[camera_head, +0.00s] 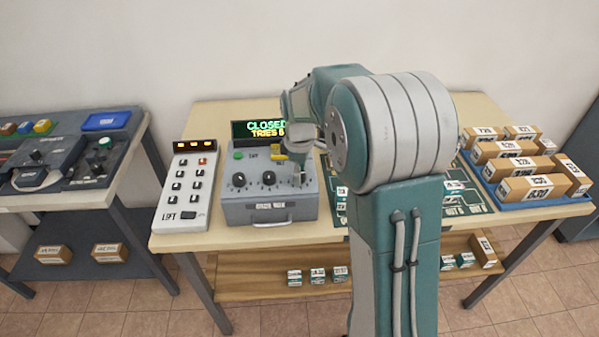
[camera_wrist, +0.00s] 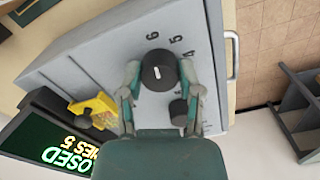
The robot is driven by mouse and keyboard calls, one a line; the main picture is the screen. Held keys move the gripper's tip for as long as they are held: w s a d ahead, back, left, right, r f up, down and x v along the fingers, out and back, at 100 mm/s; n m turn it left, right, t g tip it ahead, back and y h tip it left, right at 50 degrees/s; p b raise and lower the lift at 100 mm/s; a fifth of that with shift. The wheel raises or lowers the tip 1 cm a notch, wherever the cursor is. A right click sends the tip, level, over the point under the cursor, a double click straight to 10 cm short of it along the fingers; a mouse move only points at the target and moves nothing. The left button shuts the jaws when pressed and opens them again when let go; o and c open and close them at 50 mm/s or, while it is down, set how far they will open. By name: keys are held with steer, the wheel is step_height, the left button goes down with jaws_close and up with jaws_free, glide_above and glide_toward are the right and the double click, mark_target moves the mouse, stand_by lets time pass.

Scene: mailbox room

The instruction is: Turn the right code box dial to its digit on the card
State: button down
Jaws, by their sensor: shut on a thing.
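The grey code box (camera_head: 268,209) stands on the table with a row of black dials. The left dial (camera_head: 239,179) and middle dial (camera_head: 268,178) are clear in the head view. My gripper (camera_head: 299,170) is over the right end of the row. In the wrist view my gripper (camera_wrist: 160,84) is shut on the right dial (camera_wrist: 157,66), one finger on each side. The digits 6, 5 and 4 show around it. A small white mark shows on the dial; which digit it points to is unclear. The middle dial (camera_wrist: 178,113) is beside one finger. No readable code card shows.
A yellow piece (camera_head: 279,154) is on the box's top. A LIFT keypad (camera_head: 187,187) stands left. Boxes on a blue tray (camera_head: 507,204) are at right.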

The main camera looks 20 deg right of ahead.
steer(key=shift+c, duration=1.3)
jaws_free()
steer(key=shift+w+f, duration=0.1)
steer(key=shift+w, duration=0.05)
step_height(320, 180, up, 12)
steer(key=shift+a, duration=0.1)
steer(key=s+a+r+m+t, duration=0.1)
steer(key=s+a+r+m, duration=0.15)
steer(key=s, duration=0.45)
steer(key=s+a+r+m+t, duration=0.1)
steer(key=s+r+m+t, duration=0.15)
steer(key=s, duration=0.35)
steer(key=s+f+m+t, duration=0.1)
steer(key=s+f+m, duration=0.1)
steer(key=s, duration=0.4)
steer(key=s+a+f+m+t, duration=0.1)
steer(key=s+m, duration=0.3)
steer(key=s, duration=0.3)
steer(key=shift+a+f, duration=0.25)
steer(key=shift+f, duration=0.15)
